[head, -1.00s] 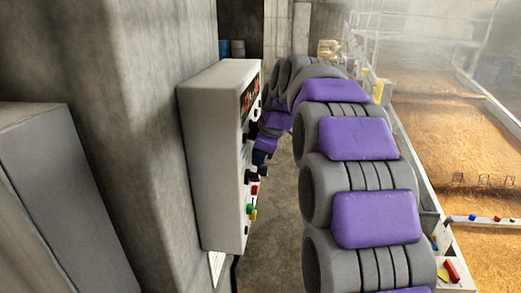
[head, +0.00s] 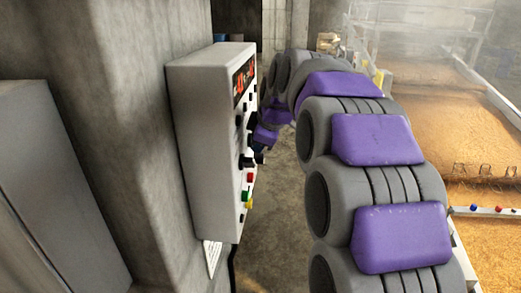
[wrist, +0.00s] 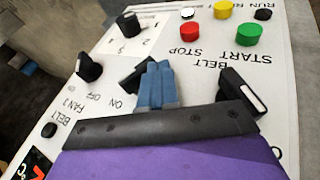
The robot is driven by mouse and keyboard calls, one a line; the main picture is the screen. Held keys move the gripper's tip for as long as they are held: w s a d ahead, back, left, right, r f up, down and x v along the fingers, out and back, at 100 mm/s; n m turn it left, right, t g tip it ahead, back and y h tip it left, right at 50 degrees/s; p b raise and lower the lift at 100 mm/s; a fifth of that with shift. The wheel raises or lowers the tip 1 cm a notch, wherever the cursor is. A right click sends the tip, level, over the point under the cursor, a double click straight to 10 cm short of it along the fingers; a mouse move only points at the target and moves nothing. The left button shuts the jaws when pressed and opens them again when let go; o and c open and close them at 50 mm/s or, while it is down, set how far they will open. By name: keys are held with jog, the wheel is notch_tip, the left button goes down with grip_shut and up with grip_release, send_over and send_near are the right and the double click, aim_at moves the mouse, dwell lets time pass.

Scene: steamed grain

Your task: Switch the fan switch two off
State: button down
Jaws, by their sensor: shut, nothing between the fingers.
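The light grey control box (head: 205,140) hangs on the concrete pillar, its switch face turned right. My gripper (wrist: 158,84) is shut and empty, its blue fingertips together at the panel. In the wrist view the panel face (wrist: 290,90) appears rotated. A black rotary switch (wrist: 138,74) is partly hidden behind the fingertips; I cannot tell whether they touch.
Red (wrist: 192,30), green (wrist: 250,32), yellow (wrist: 222,9) and white (wrist: 187,13) buttons sit close by on the panel. A grey cabinet (head: 60,190) stands left of the pillar. Grain beds (head: 440,100) lie at right; bare floor (head: 275,240) shows below the box.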

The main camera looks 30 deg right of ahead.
jog(key=shift+s+a+f+t+h+b, duration=0.1)
jog(key=shift+a+f+t+h+b, duration=0.25)
jog(key=shift+b, duration=0.4)
jog(key=shift+d+f, duration=0.1)
jog(key=shift+f, duration=0.05)
jog(key=shift+d+f, duration=0.2)
jog(key=shift+r, duration=0.1)
jog(key=shift+r+p, duration=0.3)
jog(key=shift+r, duration=0.35)
jog(key=shift+a, duration=0.15)
